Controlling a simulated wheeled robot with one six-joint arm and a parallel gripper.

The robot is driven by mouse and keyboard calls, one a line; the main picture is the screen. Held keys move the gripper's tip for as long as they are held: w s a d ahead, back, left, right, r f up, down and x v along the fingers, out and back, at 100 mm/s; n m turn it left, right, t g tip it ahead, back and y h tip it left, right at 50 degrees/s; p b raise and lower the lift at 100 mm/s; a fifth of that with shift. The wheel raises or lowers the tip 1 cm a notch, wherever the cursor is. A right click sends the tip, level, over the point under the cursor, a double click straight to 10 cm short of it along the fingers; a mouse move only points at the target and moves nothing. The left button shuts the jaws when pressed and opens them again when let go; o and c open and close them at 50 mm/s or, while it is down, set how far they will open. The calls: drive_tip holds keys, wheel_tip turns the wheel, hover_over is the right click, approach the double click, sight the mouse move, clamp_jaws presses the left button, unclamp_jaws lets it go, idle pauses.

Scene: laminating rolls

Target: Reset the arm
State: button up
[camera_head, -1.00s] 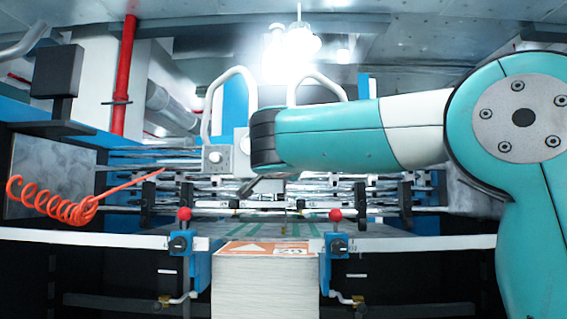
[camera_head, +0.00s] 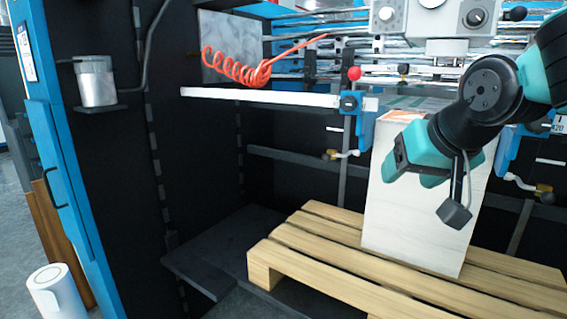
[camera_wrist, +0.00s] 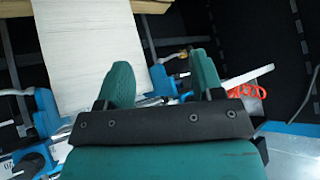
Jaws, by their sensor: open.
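My gripper (camera_head: 411,177) hangs below my dark wrist in the head view, in front of the upper part of the tall white paper stack. Its teal fingers are spread apart with nothing between them, as the wrist view (camera_wrist: 163,75) also shows. The paper stack (camera_head: 420,232) stands upright on a wooden pallet (camera_head: 335,262); an orange-printed sheet lies on top, partly hidden by my arm. In the wrist view the stack (camera_wrist: 90,45) appears at upper left, beyond the fingers. I cannot tell the exact gap between gripper and stack.
The blue and black machine has a white crossbar (camera_head: 260,97), a red knob (camera_head: 354,73) and an orange coiled hose (camera_head: 235,68). A dark step (camera_head: 225,250) lies left of the pallet. A white cylinder (camera_head: 57,292) stands on the floor at lower left.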

drive_tip(key=s+a+f+n+g+y, duration=0.15)
drive_tip(key=s+f+n+g, duration=0.3)
drive_tip(key=s, duration=0.55)
drive_tip(key=s+a+f+n+g+y, duration=0.1)
drive_tip(key=s+a+f+n+g, duration=0.4)
drive_tip(key=s, duration=0.6)
wheel_tip(320, 180, up, 13)
drive_tip(key=d+m+t+p, duration=0.1)
drive_tip(key=m+p, duration=0.1)
drive_tip(key=p, duration=1.1)
drive_tip(key=shift+w+d+f, duration=0.15)
drive_tip(key=shift+w+d, duration=0.1)
drive_tip(key=shift+w, duration=0.05)
drive_tip(key=shift+t, duration=0.25)
